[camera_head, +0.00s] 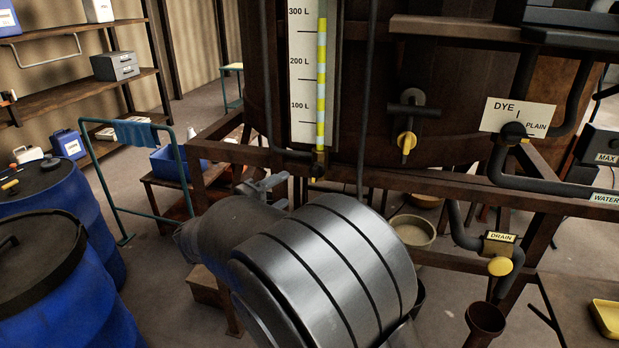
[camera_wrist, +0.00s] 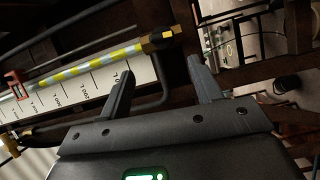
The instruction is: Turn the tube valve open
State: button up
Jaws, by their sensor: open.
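The sight tube (camera_head: 321,85), striped yellow and pale blue, stands beside a white litre scale (camera_head: 302,75) on the vat. At its foot is a small brass valve (camera_head: 320,160) with a dark, yellowish lower part. In the wrist view the tube (camera_wrist: 85,68) runs diagonally, and the brass valve (camera_wrist: 160,40) with a yellow tip lies beyond my fingers. My gripper (camera_head: 284,190) is just below and left of the valve in the head view. In the wrist view my gripper (camera_wrist: 160,68) is open and empty, its fingers apart and not visibly touching the valve. My arm hides the floor below.
A dark wooden beam (camera_head: 440,178) crosses below the vat. A yellow-handled tap (camera_head: 406,142), a dye/plain selector (camera_head: 516,133) and a drain valve (camera_head: 500,266) are to the right. Blue barrels (camera_head: 60,290) and a teal rail (camera_head: 107,190) stand left. A dark pipe bends beside the tube valve.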

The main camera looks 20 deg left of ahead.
aim_at(312, 176)
jog(key=shift+s+d+f+y, duration=0.2)
jog(key=shift+d+y, duration=0.1)
jog(key=shift+d, duration=0.15)
jog(key=x, duration=1)
jog(key=shift+w+d+r, duration=0.1)
jog(key=shift+w, duration=0.2)
jog(key=shift+c, duration=0.2)
